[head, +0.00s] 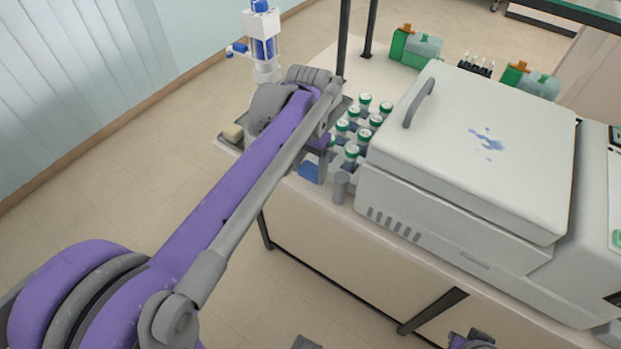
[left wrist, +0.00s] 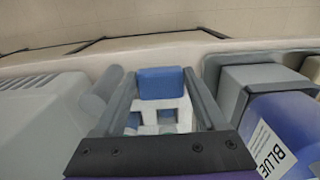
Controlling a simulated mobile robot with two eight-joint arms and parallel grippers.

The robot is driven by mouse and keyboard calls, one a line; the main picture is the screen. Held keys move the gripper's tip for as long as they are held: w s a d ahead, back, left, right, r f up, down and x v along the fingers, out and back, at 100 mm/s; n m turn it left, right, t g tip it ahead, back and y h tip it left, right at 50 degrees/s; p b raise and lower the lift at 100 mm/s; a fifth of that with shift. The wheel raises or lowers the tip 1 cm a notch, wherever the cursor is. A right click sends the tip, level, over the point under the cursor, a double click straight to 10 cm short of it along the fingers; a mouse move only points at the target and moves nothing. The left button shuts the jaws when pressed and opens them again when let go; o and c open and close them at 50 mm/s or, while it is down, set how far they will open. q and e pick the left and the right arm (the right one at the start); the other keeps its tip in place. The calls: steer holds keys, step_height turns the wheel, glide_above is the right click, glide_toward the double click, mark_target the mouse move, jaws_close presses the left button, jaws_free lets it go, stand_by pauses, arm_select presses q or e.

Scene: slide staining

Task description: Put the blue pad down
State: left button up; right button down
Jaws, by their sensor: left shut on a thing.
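The blue pad (left wrist: 160,83) is a small block held between the fingertips of my left gripper (left wrist: 160,95) in the left wrist view. The gripper is shut on it, with one finger along each side. In the head view the blue pad (head: 310,173) shows low beside my left gripper (head: 316,158), near the counter's front-left edge. My arm hides part of the gripper there. I cannot tell whether the pad touches the surface below it.
Several green-capped bottles (head: 352,150) stand beside the large white machine (head: 480,150). A grey cylinder (head: 341,187) stands close right of the pad. A bottle labelled BLUE (left wrist: 285,130) is near my gripper's right side. A small beige block (head: 233,133) lies at the counter's left end.

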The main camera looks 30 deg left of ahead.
mark_target(310, 180)
arm_select(q)
steer(key=shift+w+f, duration=0.1)
steer(key=shift+f, duration=2)
steer(key=shift+f, duration=0.1)
steer(key=o, duration=1.4)
step_height(310, 180, up, 12)
steer(key=shift+f+p, duration=0.1)
steer(key=shift+p, duration=0.35)
steer(key=shift+s+d, duration=0.2)
steer(key=s+d+f+t, duration=0.2)
steer(key=s+d+f, duration=0.1)
steer(key=s+f, duration=0.4)
steer(key=s+d+f+t, duration=0.3)
steer(key=s+f, duration=0.5)
steer(key=f, duration=0.1)
steer(key=shift+s+d+n, duration=0.25)
steer(key=shift+n, duration=0.15)
